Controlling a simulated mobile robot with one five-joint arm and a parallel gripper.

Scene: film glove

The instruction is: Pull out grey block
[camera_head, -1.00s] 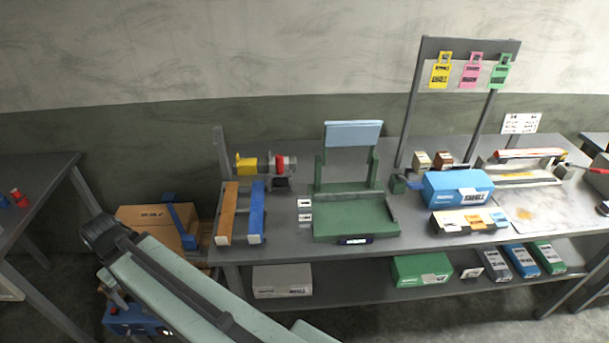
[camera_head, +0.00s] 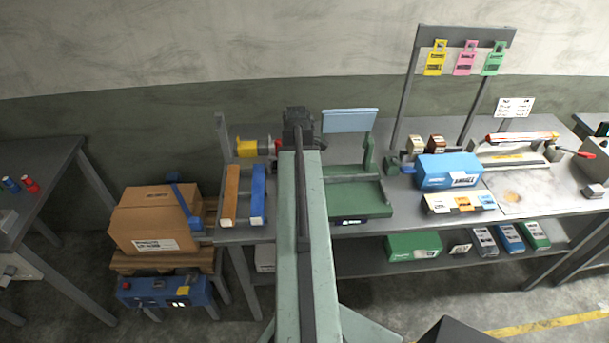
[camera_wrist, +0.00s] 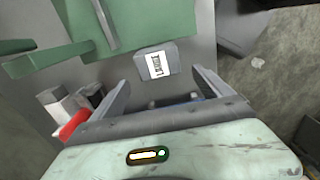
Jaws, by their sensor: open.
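In the wrist view a small grey block (camera_wrist: 157,62) with a white label lies on a grey surface, just beyond the fingertips and roughly between them. My gripper (camera_wrist: 158,78) is open and empty, with one finger on each side of the picture's middle. In the head view my gripper (camera_head: 298,124) is above the back of the bench, between the yellow and red roller and the green fixture. My arm hides the bench beneath it there, and I cannot make out this block in that view.
The green fixture (camera_head: 352,199) stands close right of my arm; its green parts (camera_wrist: 45,58) fill the wrist view's upper left. The yellow roller (camera_head: 252,147) and orange and blue bars (camera_head: 258,192) are left. A grey box (camera_head: 265,258) on the lower shelf is partly hidden.

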